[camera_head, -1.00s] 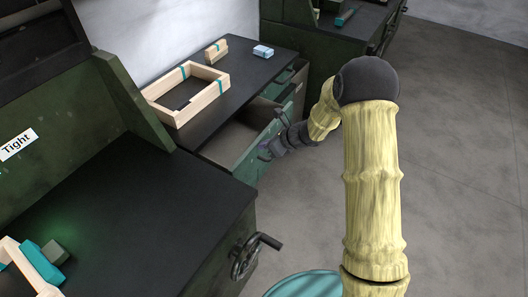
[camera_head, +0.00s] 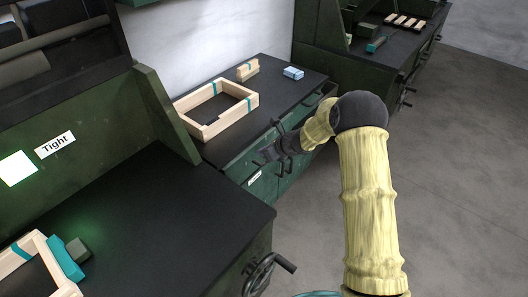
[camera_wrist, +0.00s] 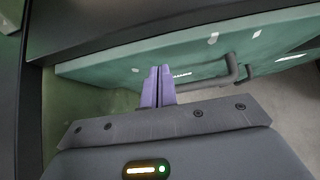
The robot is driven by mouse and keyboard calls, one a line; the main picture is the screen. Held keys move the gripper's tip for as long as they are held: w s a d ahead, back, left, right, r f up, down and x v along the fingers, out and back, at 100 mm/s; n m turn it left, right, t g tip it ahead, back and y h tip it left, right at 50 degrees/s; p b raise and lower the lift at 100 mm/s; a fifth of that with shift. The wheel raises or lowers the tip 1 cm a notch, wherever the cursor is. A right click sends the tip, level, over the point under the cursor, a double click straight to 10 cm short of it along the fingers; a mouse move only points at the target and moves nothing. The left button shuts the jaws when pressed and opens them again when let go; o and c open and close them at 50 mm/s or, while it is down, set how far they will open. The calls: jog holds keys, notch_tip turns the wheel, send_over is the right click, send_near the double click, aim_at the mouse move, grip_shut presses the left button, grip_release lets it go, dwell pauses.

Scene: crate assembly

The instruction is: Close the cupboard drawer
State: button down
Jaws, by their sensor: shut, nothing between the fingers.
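The cupboard drawer (camera_head: 246,166) has a green front with a dark bar handle. In the wrist view the drawer front (camera_wrist: 120,68) lies along the dark top edge, with a handle (camera_wrist: 232,70) to the right of my fingers. My gripper (camera_head: 266,153) is at the drawer front. Its purple fingers (camera_wrist: 158,84) are together with nothing between them, at or very near the front. I cannot tell whether they touch it, or whether a small gap remains.
A wooden frame (camera_head: 203,132), a small wooden piece (camera_head: 247,70) and a blue-white block (camera_head: 293,73) rest on the cupboard top (camera_head: 272,92). A black bench (camera_head: 150,225) stands in front; open floor (camera_head: 450,190) lies right.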

jog(key=shift+s, duration=0.1)
jog(key=shift+s+a, duration=0.1)
jog(key=shift+a, duration=0.1)
jog(key=d+f+v, duration=0.1)
jog(key=f+v, duration=0.1)
jog(key=v, duration=1.1)
jog(key=shift+s+d, duration=0.35)
jog(key=shift+d, duration=0.15)
